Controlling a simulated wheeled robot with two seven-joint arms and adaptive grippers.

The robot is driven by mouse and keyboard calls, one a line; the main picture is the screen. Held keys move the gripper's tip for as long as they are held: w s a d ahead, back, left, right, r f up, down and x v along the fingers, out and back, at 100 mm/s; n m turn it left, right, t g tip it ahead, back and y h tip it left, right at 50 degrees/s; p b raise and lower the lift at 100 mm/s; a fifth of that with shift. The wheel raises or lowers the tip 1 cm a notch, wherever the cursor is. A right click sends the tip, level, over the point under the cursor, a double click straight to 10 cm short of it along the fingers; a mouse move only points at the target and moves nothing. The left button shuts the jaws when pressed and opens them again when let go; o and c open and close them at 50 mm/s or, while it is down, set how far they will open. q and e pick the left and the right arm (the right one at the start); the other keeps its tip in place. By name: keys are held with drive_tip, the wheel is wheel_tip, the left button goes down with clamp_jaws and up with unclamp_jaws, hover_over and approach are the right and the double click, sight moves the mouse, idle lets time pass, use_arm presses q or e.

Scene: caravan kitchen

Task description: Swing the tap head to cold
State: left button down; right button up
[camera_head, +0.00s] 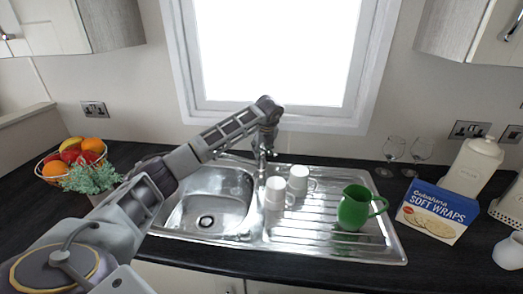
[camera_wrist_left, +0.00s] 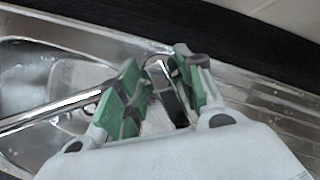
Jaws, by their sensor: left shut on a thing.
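The chrome tap (camera_head: 259,150) stands at the back of the sink, between the bowl and the drainer. My left gripper (camera_head: 266,140) reaches it from above. In the left wrist view my left gripper (camera_wrist_left: 157,88) has its green-padded fingers on either side of the tap head (camera_wrist_left: 168,92) and is shut on it. The tap spout (camera_wrist_left: 50,112) runs off to the left in that view. The gripper hides part of the tap in the head view. My right gripper is not in view.
The sink bowl (camera_head: 212,205) is empty. Two white mugs (camera_head: 275,193) (camera_head: 298,180) and a green jug (camera_head: 354,208) stand on the drainer. A soft wraps box (camera_head: 437,211), two glasses (camera_head: 394,150) and a fruit basket (camera_head: 75,160) stand on the dark worktop. A window is behind the tap.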

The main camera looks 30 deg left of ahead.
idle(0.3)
use_arm(q)
drive_tip(key=c, duration=0.9)
unclamp_jaws()
drive_tip(key=shift+s+d+r, duration=0.1)
drive_tip(key=shift+d+r, duration=0.05)
drive_tip(key=shift+r, duration=0.35)
drive_tip(key=v, duration=1.1)
drive_tip(key=shift+f, duration=0.1)
